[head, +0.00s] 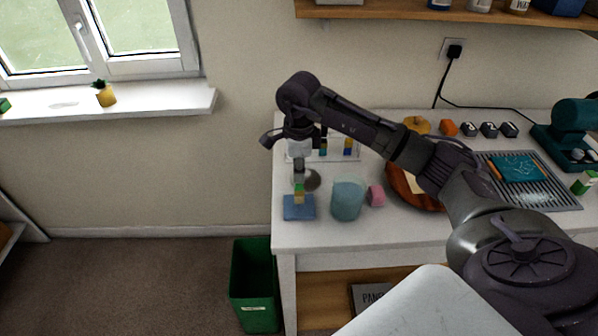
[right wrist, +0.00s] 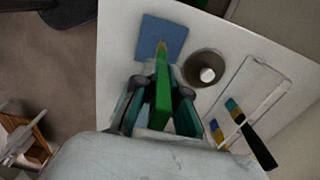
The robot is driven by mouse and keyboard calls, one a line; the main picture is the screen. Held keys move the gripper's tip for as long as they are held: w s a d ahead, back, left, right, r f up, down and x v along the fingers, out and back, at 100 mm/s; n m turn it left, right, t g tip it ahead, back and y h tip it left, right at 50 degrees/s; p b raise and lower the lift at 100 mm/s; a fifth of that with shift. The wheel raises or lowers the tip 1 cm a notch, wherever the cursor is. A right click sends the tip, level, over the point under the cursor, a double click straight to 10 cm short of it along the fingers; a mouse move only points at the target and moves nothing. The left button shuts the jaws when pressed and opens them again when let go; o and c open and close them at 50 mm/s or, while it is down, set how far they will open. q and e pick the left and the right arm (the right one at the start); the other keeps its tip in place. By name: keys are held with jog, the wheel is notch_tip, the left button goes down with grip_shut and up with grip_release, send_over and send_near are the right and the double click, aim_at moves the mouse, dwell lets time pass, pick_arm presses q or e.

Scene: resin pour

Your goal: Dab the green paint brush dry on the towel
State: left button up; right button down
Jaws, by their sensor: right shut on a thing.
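My right gripper (head: 299,168) is shut on the green paint brush (head: 299,188) and holds it upright, tip down, above the blue towel (head: 292,210). In the right wrist view the green brush (right wrist: 162,100) sits between the fingers of my right gripper (right wrist: 160,93), and its tip end overlaps the near part of the towel (right wrist: 160,32). The tip looks at or just above the cloth; I cannot tell if it touches. My left gripper is not in view.
A cup of bluish liquid (head: 347,203) and a pink block (head: 376,195) stand right of the towel. A round grey container (right wrist: 208,66) is close beside the brush. A rack (right wrist: 250,90) holds other brushes behind. A green bin (head: 254,290) stands on the floor.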

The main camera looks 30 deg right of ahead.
jog(key=shift+r+p, duration=1.5)
jog(key=shift+r, duration=1.5)
jog(key=shift+f, duration=0.1)
